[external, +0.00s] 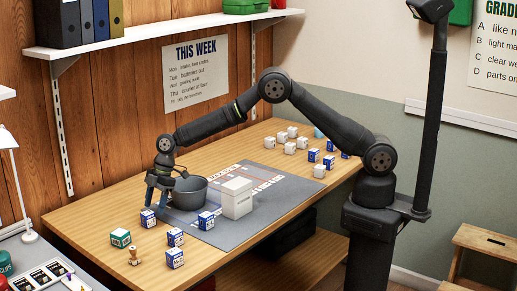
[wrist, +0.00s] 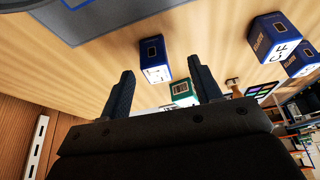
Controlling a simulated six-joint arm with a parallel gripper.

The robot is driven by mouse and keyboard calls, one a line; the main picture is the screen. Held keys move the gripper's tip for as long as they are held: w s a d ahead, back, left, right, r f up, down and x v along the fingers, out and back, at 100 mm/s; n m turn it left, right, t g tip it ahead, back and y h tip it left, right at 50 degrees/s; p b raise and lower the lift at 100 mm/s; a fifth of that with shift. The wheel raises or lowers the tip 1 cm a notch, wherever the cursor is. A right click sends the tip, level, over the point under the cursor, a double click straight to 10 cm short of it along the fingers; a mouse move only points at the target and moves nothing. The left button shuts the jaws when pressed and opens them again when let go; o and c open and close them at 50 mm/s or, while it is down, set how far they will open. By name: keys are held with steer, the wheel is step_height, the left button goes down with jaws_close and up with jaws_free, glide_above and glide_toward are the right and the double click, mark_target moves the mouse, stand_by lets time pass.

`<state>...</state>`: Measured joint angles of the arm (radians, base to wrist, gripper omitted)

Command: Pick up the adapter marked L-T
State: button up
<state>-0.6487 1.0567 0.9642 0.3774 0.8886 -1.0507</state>
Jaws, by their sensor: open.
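My gripper (external: 157,203) is open and empty, low over the left part of the table beside the dark pot. In the wrist view its two fingers (wrist: 162,74) stand apart. A blue and white adapter (wrist: 155,56) shows between and beyond the fingertips, apart from them. Its white label is only partly legible; I cannot confirm that it reads L-T. In the external view a blue and white adapter (external: 148,218) stands just below the gripper. Its marking is too small to read there.
A green and white box (external: 120,238) stands in front, near a small wooden stamp (external: 134,257). More blue adapters stand nearby (external: 175,237); one reads C-F (wrist: 274,42). The dark pot (external: 190,191) and white box (external: 237,203) are on the grey mat (external: 225,236).

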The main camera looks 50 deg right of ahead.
mark_target(150, 211)
steer(key=shift+w+a+x, duration=0.15)
steer(key=shift+x, duration=0.7)
steer(key=shift+w+a+x, duration=0.1)
steer(key=shift+a+x, duration=0.05)
steer(key=shift+x, duration=0.7)
steer(key=shift+w+a+x, duration=0.15)
steer(key=shift+x, duration=0.75)
steer(key=shift+r, duration=0.2)
steer(key=shift+c, duration=0.5)
steer(key=c, duration=1)
